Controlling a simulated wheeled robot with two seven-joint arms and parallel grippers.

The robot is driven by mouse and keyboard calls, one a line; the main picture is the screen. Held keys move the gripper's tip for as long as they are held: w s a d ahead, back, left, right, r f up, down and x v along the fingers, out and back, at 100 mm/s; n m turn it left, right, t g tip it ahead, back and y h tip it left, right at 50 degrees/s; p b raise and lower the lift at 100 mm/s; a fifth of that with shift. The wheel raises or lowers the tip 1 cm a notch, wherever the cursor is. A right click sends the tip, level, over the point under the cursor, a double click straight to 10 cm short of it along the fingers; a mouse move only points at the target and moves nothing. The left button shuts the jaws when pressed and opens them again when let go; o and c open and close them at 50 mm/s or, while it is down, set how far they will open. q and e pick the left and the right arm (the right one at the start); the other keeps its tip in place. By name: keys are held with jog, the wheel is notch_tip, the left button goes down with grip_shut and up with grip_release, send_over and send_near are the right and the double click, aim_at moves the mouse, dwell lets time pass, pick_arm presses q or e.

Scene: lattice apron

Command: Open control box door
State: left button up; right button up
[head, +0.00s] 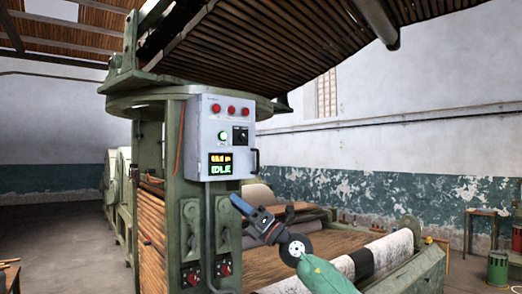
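The control box (201,135) is a light grey cabinet fixed to the green machine post in the head view. Its front carries a row of red buttons, a green-lit button, a black switch and a display reading IDLE. The door looks shut. A black handle (256,161) sticks out at its lower right edge. My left gripper is out of view.
Behind my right arm lies the machine bed with brown material (340,241) and a pale roller (388,254). A stool (481,213) and green canister (497,268) stand at right.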

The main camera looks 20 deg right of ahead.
jog(key=w+d+r+n+h+p, duration=0.2)
jog(key=w+d+r+h, duration=0.1)
jog(key=d+r+h, duration=0.3)
jog(key=w+d+r+n+h+p, duration=0.15)
jog(key=w+d+r+h, duration=0.25)
jog(key=d+r, duration=0.4)
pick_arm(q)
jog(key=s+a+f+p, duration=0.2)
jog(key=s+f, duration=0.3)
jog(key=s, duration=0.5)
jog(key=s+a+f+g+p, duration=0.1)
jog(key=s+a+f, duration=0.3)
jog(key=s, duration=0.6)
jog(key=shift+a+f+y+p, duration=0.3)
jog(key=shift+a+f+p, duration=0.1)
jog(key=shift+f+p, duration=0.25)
pick_arm(e)
jog(key=x, duration=0.7)
jog(key=shift+w, duration=0.25)
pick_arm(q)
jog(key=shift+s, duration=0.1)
pick_arm(e)
jog(key=shift+a, duration=0.15)
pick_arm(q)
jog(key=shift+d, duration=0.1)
pick_arm(e)
grip_shut()
